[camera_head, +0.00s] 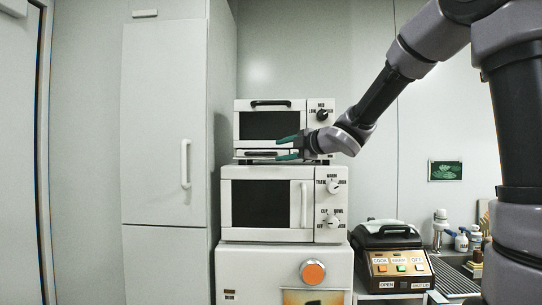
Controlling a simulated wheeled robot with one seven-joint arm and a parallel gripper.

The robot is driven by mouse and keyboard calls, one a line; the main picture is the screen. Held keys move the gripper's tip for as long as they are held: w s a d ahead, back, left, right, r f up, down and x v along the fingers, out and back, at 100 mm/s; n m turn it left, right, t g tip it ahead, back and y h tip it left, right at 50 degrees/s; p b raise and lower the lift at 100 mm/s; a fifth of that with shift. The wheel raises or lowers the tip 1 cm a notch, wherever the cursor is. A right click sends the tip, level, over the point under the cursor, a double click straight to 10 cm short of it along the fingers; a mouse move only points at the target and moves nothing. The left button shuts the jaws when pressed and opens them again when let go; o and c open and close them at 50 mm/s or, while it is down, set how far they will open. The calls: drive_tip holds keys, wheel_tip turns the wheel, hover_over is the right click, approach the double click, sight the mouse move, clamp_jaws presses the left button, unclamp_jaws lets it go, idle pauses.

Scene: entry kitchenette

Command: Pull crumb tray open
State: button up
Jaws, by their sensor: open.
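A white toaster oven (244,122) with a dark window and a dark top handle stands on top of a white microwave (227,200). The crumb tray (250,155) is the low strip with a dark handle under the oven window. Its right part is partly hidden by my gripper. My gripper (282,149) has green fingertips, one above the other, and points left. It is open, in front of the tray's right part. I cannot tell whether a finger touches the tray handle.
A tall white fridge (165,120) stands at left. Below the microwave is a white unit with an orange knob (312,272). At lower right are a black-lidded appliance (393,255) with buttons, a faucet (440,225), bottles (461,241) and a drying rack (455,280).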

sight(261, 153)
drive_tip(key=x, duration=1.1)
drive_tip(key=shift+s+a, duration=0.1)
drive_tip(key=shift+a, duration=0.1)
clamp_jaws()
idle(1.0)
